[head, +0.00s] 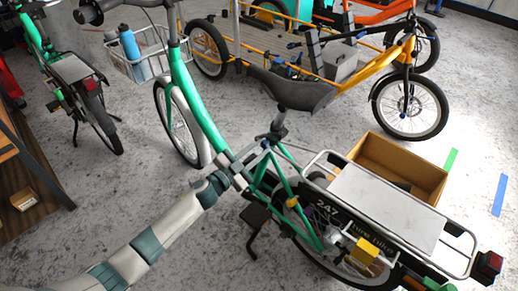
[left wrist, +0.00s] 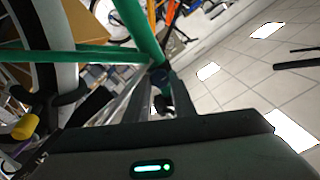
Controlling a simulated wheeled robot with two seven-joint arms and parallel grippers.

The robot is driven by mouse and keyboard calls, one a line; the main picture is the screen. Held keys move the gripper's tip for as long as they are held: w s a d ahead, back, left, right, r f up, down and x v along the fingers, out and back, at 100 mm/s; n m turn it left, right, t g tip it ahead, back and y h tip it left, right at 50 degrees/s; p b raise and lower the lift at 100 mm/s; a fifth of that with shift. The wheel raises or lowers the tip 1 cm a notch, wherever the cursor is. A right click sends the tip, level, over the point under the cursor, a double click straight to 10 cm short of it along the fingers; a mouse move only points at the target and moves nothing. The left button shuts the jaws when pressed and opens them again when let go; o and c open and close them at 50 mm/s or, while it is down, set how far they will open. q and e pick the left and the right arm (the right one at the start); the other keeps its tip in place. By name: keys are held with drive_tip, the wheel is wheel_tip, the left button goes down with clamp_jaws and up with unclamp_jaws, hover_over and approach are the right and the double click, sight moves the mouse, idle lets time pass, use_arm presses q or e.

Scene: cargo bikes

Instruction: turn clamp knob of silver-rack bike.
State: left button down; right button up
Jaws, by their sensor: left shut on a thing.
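The green bike (head: 197,112) with the silver rack (head: 385,207) stands in the middle, its dark saddle (head: 290,90) on a silver post. My left gripper (head: 262,152) reaches in from the left to the seat clamp, just under the saddle post. In the left wrist view, the left gripper (left wrist: 158,92) has its two fingers on either side of the small dark clamp knob (left wrist: 159,76), beside the green frame tube. The gripper is shut on the knob. The fingers partly hide it, so its turn angle cannot be told. My right gripper is not in view.
A cardboard box (head: 400,165) stands on the floor behind the rack. A yellow cargo bike (head: 345,82) stands at the back, and another green bike (head: 75,75) at the left. A wooden shelf (head: 30,195) is at the left edge. Bare floor lies between the bikes.

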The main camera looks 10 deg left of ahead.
use_arm(q)
drive_tip(key=c, duration=1.5)
unclamp_jaws()
drive_tip(key=shift+s+a, duration=0.1)
drive_tip(key=v, duration=1.7)
drive_tip(key=shift+s, duration=0.1)
